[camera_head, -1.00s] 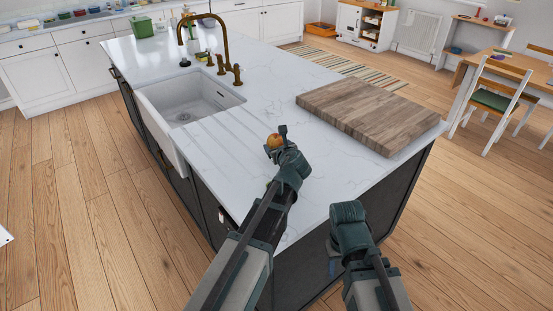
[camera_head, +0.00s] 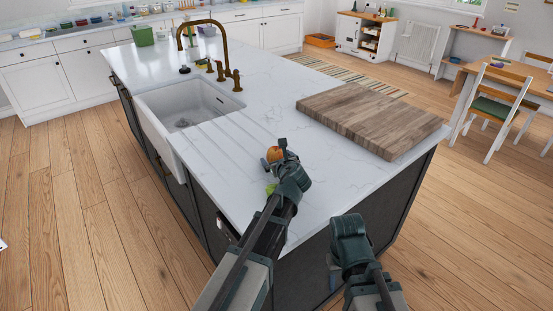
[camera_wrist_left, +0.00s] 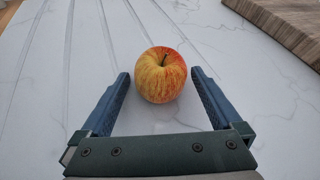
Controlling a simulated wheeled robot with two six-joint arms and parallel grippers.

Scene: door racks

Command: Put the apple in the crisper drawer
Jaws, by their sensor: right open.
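The red-yellow apple (camera_head: 274,154) is at the near part of the white marble island top, partly hidden by my left gripper in the head view. In the left wrist view the apple (camera_wrist_left: 161,74) stands upright, stem up, just ahead of and between the tips of my left gripper (camera_wrist_left: 160,80). Its two fingers are spread, with gaps on both sides of the apple. In the head view my left gripper (camera_head: 277,158) is low over the island top. My right gripper (camera_head: 350,237) is beyond the island's near right edge, pointing away, its fingers mostly hidden. No crisper drawer is in view.
A wooden board (camera_head: 370,120) lies on the right of the island top (camera_head: 225,180). A sink (camera_head: 188,107) with a brass tap (camera_head: 226,45) is on the left. Wooden floor surrounds the island.

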